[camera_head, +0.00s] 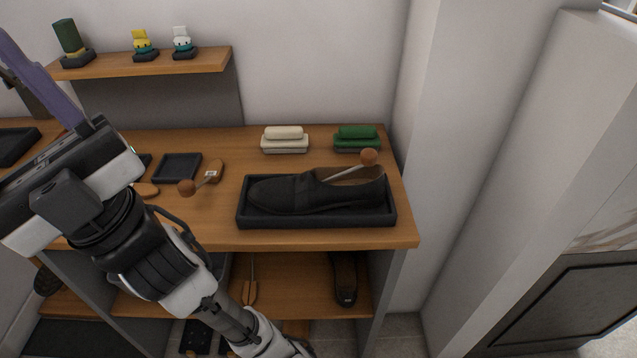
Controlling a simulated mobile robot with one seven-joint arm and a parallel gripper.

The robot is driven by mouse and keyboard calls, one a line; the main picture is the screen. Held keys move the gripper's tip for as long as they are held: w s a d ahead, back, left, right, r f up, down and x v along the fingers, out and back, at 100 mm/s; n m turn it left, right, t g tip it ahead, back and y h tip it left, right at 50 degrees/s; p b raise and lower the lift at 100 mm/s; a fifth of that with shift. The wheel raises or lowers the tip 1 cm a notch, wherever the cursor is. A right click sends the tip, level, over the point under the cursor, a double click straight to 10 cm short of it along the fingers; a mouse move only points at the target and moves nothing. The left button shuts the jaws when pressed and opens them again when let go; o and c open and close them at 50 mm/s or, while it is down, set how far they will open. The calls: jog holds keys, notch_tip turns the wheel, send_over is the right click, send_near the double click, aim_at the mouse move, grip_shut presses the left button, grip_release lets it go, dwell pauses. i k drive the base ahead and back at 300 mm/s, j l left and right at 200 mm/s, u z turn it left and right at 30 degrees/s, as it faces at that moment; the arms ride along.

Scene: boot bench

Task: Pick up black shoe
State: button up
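A black shoe (290,193) lies in a shallow black tray (318,221) at the right of the wooden bench top. Its toe points left and its heel right. A shoe tree with a wooden knob (369,157) sticks up out of its opening. My gripper (18,65) is at the upper left edge of the view, well left of the shoe and apart from it. Its fingertips are partly cut off, so I cannot tell whether it is open or shut.
A cream brush (285,139) and a green brush (357,138) lie behind the tray. A loose shoe tree (203,180) and a small black tray (177,168) lie to its left. Another dark shoe (345,280) stands on the lower shelf. A wall shelf (150,66) holds small figures.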

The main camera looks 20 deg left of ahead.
aim_at(303, 194)
jog(key=j+z, duration=0.25)
jog(key=z, duration=0.2)
jog(key=j+z, duration=0.3)
jog(key=z, duration=0.15)
jog(key=k+j+z, duration=0.1)
jog(key=j, duration=0.2)
jog(key=k+j+z, duration=0.15)
jog(key=j, duration=0.15)
jog(key=k+j+z, duration=0.1)
jog(key=j, duration=0.6)
jog(key=k+j, duration=0.1)
jog(key=j, duration=0.35)
jog(key=i, duration=0.2)
